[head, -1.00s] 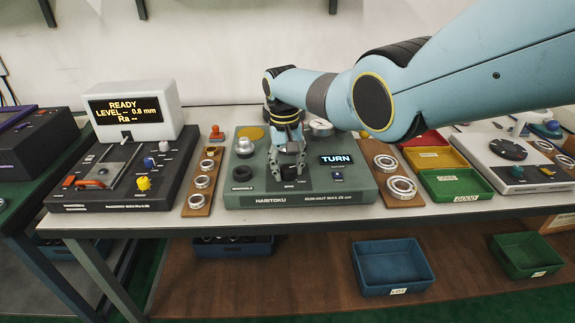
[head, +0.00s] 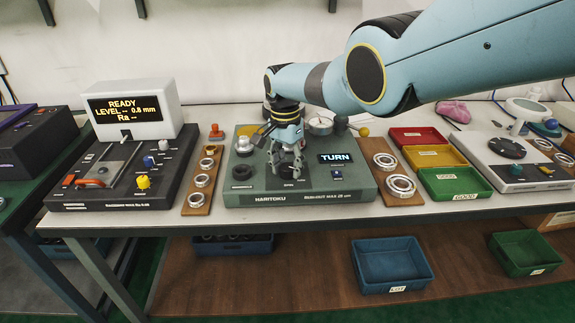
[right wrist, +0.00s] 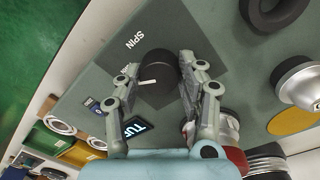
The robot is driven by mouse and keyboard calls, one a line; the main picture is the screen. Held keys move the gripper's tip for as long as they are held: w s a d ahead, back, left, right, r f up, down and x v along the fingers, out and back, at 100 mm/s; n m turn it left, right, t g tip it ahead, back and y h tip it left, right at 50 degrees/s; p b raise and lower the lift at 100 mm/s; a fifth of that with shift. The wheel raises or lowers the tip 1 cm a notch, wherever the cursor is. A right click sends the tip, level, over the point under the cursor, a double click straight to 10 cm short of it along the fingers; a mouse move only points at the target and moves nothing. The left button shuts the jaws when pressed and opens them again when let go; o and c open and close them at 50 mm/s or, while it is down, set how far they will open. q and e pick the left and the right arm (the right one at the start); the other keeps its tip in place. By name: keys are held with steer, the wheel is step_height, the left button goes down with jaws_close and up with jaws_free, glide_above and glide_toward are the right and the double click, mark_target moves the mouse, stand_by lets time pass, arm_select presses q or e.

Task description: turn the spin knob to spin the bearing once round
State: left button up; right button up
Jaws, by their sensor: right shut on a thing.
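The black spin knob (right wrist: 157,78) with a white pointer line sits on a dark plate marked SPIN, seen in the right wrist view. My right gripper (right wrist: 160,68) is shut on it, one finger on each side. In the head view my right gripper (head: 287,172) points down onto the front middle of the grey-green HARITOKU run-out tester (head: 330,198), mostly hiding the knob. The tester's display (head: 335,158) reads TURN. I cannot clearly make out the bearing being spun; my gripper and wrist cover that part. My left gripper is not in view.
A silver domed part (head: 244,147) and a black ring (head: 241,173) are on the tester's left. Boards with bearing rings (head: 196,201) (head: 400,187) flank it. Red, yellow and green trays (head: 456,184) stand to the right. A roughness gauge (head: 130,180) stands at left.

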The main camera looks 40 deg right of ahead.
mark_target(286, 165)
steer(key=shift+m, duration=0.5)
steer(key=o, duration=1.1)
steer(key=shift+o, duration=0.2)
steer(key=shift+r, duration=0.1)
step_height(286, 165, up, 12)
steer(key=shift+w, duration=0.3)
